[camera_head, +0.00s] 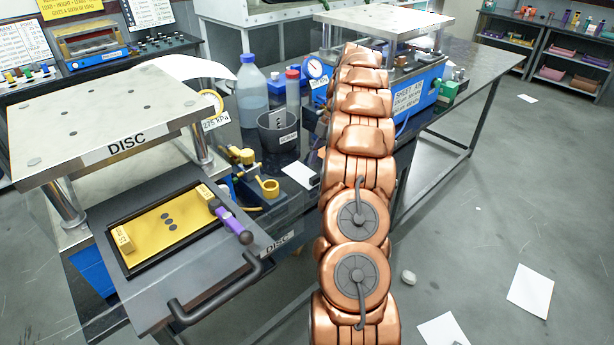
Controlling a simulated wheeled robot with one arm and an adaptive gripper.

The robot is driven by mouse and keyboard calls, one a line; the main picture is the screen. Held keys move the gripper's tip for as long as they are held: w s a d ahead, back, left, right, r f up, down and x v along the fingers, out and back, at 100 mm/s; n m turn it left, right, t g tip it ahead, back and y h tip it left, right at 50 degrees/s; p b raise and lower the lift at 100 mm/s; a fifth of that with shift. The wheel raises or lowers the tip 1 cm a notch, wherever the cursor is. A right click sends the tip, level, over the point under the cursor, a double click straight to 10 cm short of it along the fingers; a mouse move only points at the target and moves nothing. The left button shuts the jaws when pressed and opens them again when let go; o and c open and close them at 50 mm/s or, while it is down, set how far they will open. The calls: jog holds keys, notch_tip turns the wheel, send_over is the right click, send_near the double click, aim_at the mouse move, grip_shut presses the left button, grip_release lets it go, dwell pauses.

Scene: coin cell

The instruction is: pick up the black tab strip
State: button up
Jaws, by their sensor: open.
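I cannot make out a black tab strip for certain. A dark grey cup (278,134) with a white label stands on the bench, and a thin grey strip (277,119) sticks up inside it; I cannot tell if this is the tab strip. My copper arm reaches away from me over the bench at the middle of the picture. Its far end is hidden behind its own links, so my gripper does not show. The arm also hides part of the bench behind it.
At left, a press marked DISC (110,115) has a pulled-out tray with a yellow plate (165,222), a purple-handled tool (232,222) and a black handle (215,295). A blue-capped bottle (251,92) stands behind the cup. Papers (530,290) lie on the open floor at right.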

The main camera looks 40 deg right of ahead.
aim_at(316, 177)
jog(key=shift+p+x, duration=1.1)
jog(key=shift+x, duration=1.2)
jog(key=shift+s, duration=0.1)
jog(key=shift+c, duration=0.4)
grip_shut()
